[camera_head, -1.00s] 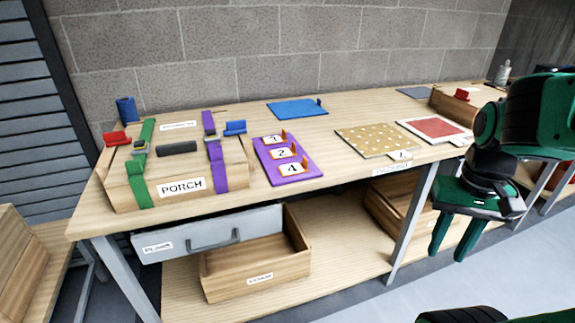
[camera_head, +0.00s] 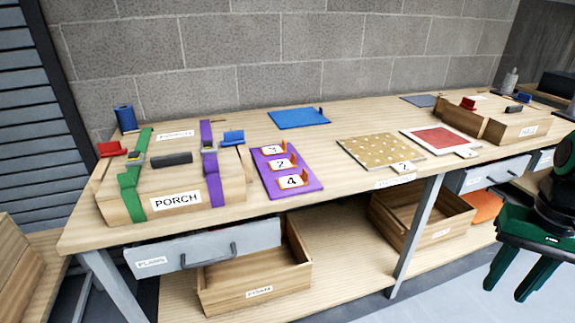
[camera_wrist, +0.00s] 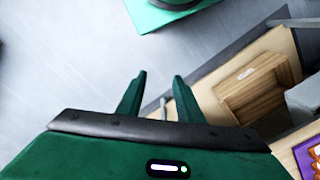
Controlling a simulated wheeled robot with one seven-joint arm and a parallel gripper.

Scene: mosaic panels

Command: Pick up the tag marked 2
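The tag marked 2 (camera_head: 284,163) is a white plate with an orange edge and a small orange upright piece. It lies on a purple board (camera_head: 309,181) on the workbench, between a tag above it whose number is hard to read (camera_head: 273,150) and the tag marked 4 (camera_head: 291,181). My green gripper (camera_head: 505,287) is at the right, in front of the bench and well away from the tags. Its two fingers are apart with nothing between them. The wrist view also shows the open fingers (camera_wrist: 153,92) above the floor; a corner of the purple board shows at lower right.
A wooden case labelled PORCH (camera_head: 177,199) with green and purple straps stands left of the board. A blue panel (camera_head: 298,118), a gold dotted panel (camera_head: 380,150) and a red panel (camera_head: 440,139) lie on the bench. A grey drawer (camera_head: 205,247) sticks out below.

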